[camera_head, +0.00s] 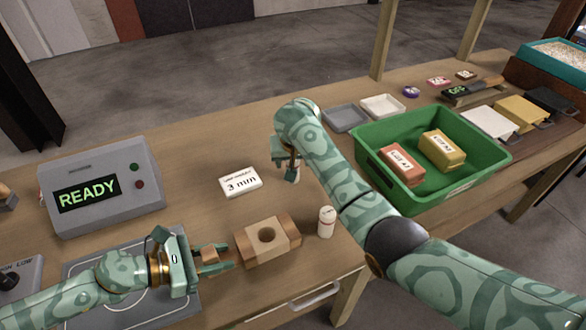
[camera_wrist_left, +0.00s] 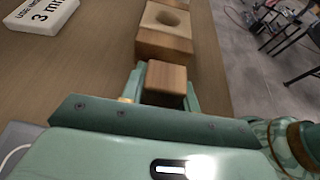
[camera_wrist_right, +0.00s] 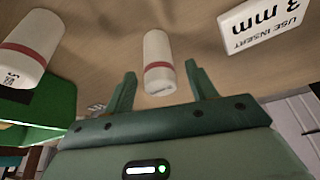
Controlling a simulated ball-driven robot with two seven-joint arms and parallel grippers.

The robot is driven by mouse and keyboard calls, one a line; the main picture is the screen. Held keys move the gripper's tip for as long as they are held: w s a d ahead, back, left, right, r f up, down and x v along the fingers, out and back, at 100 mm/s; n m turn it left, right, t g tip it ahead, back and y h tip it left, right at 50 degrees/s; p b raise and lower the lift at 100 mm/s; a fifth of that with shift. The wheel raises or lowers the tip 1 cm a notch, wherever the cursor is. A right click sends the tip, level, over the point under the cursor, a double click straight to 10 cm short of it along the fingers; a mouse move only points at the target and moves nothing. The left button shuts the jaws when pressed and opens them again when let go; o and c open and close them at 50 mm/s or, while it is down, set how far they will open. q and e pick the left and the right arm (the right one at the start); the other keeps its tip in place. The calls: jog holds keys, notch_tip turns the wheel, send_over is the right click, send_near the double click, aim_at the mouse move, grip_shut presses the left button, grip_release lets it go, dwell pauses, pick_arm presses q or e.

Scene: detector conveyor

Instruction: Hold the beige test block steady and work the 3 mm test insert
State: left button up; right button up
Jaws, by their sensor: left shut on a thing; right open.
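The beige test block (camera_head: 284,231) lies on the table, with brown ends and a round hole in its top; no insert shows in the hole. My left gripper (camera_head: 220,258) is shut on the brown tab at the block's left end, as the left wrist view shows (camera_wrist_left: 166,78). My right gripper (camera_head: 290,172) is open above the table, behind the block. A white insert with a red band (camera_wrist_right: 158,60) stands ahead of and between its fingers, apart from both; its size marking is not readable. A second white insert (camera_head: 326,222) stands right of the block, marked 5 in the right wrist view (camera_wrist_right: 20,50).
A card reading "USE INSERT 3 mm" (camera_head: 240,181) lies behind the block. A grey box reading READY (camera_head: 145,193) stands at left. A green bin (camera_head: 480,153) with two labelled packs is at right. My right arm crosses over the table's front right.

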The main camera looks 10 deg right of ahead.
jog(key=shift+f, duration=0.2)
jog(key=c, duration=1.1)
notch_tip(320, 180, up, 11)
jog(key=n, duration=0.1)
jog(key=a+r+n+y, duration=0.2)
jog(key=a+r+n, duration=0.1)
jog(key=a+n, duration=0.15)
jog(key=n+g+y, duration=0.2)
jog(key=n+g, duration=0.4)
jog(key=n, duration=1.1)
send_over(266, 224)
jog(key=s, duration=0.1)
notch_tip(266, 224, down, 3)
jog(key=shift+n, duration=0.25)
jog(key=f, duration=0.3)
jog(key=s+f, duration=0.1)
jog(key=f, duration=0.6)
jog(key=shift+s+f, duration=0.15)
jog(key=shift+s, duration=0.1)
